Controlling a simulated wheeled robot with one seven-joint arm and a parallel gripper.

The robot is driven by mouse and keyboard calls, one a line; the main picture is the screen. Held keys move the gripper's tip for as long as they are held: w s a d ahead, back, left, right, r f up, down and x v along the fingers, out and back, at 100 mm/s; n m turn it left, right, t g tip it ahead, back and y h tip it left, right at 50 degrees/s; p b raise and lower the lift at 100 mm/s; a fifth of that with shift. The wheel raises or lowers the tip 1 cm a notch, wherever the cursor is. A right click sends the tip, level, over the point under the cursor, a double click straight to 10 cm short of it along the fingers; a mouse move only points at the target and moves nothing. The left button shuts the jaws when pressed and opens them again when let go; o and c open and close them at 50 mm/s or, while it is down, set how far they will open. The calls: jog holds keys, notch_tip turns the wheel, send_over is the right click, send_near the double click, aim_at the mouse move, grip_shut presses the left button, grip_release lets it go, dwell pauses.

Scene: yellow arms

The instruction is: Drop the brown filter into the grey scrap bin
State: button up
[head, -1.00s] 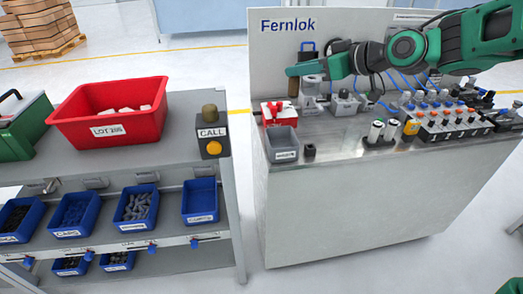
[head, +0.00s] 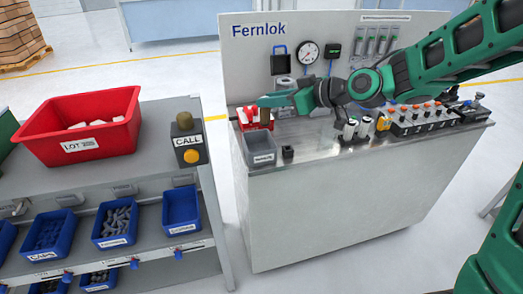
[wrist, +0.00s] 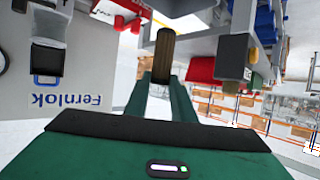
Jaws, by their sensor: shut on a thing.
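My gripper (head: 263,103) is shut on the brown filter (head: 264,116), which hangs upright below the fingertips. In the wrist view the filter (wrist: 163,57) shows as a ribbed brown cylinder between the green fingers (wrist: 163,85). The grey scrap bin (head: 262,158) is an open box with a white label at the front left corner of the bench. In the head view the filter appears just behind the bin's back rim, in front of a red holder (head: 243,118). The filter's height above the bench is hard to tell.
A black block (head: 288,152) stands right of the bin. White-topped cylinders (head: 349,129) and a row of valves (head: 425,118) stand farther right. The Fernlok panel (head: 258,60) rises behind. A shelf with a red bin (head: 85,125) and a call box (head: 187,140) is at left.

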jog(key=shift+f, duration=2)
jog(key=o, duration=1.1)
jog(key=shift+o, duration=0.2)
jog(key=v, duration=1)
jog(key=shift+s+d, duration=0.25)
jog(key=shift+d, duration=0.05)
